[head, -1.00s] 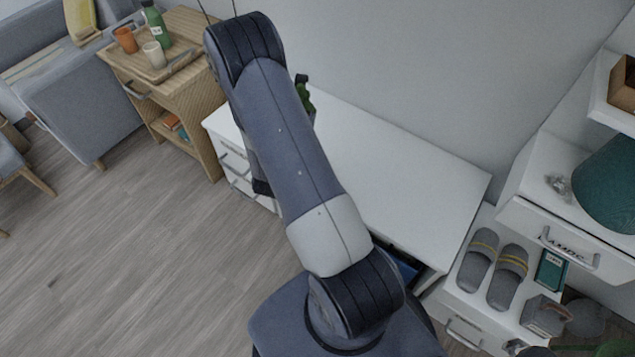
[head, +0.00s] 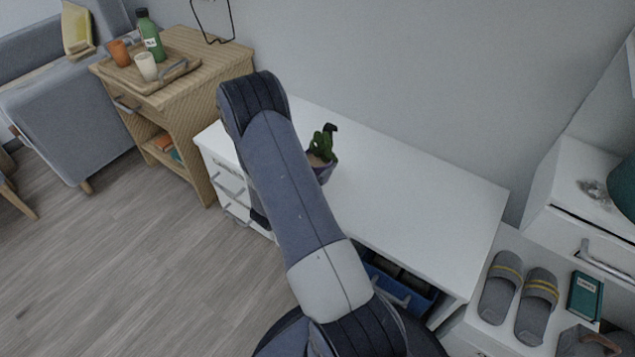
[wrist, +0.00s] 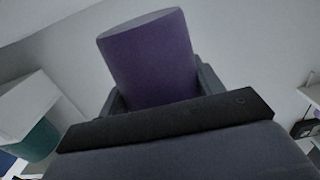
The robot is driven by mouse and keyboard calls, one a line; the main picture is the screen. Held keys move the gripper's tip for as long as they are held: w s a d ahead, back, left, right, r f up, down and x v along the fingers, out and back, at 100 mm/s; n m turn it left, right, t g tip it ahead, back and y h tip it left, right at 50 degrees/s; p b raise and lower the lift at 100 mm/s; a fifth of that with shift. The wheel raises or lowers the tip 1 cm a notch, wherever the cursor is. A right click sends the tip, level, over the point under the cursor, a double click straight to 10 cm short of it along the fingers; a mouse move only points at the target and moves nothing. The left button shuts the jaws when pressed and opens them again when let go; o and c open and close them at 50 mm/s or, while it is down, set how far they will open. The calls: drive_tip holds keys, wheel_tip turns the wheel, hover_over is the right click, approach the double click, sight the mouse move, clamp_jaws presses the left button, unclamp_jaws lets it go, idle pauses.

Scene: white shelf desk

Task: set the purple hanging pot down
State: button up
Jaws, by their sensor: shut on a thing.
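The purple hanging pot (wrist: 150,60) fills the upper middle of the wrist view as a plain purple cylinder. My gripper (wrist: 158,92) is shut on it, with a finger on either side. In the head view, the pot (head: 326,172) shows just right of my arm, with a green cactus-like plant in it and a dark piece at its top. It looks upright, over the white desk top (head: 415,190). I cannot tell whether its base touches the desk. My arm hides the gripper and the pot's left side in the head view.
The desk top right of the pot is bare. A blue bin (head: 400,290) sits under the desk's front edge. Grey slippers (head: 518,295) and a teal book (head: 585,297) lie at the right. A wooden cart (head: 180,90) with a tray stands at the left.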

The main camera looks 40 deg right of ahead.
drive_tip(key=shift+f+b, duration=0.65)
drive_tip(key=shift+f, duration=1.9)
drive_tip(key=shift+f, duration=0.1)
drive_tip(key=shift+f, duration=0.15)
drive_tip(key=o, duration=1.3)
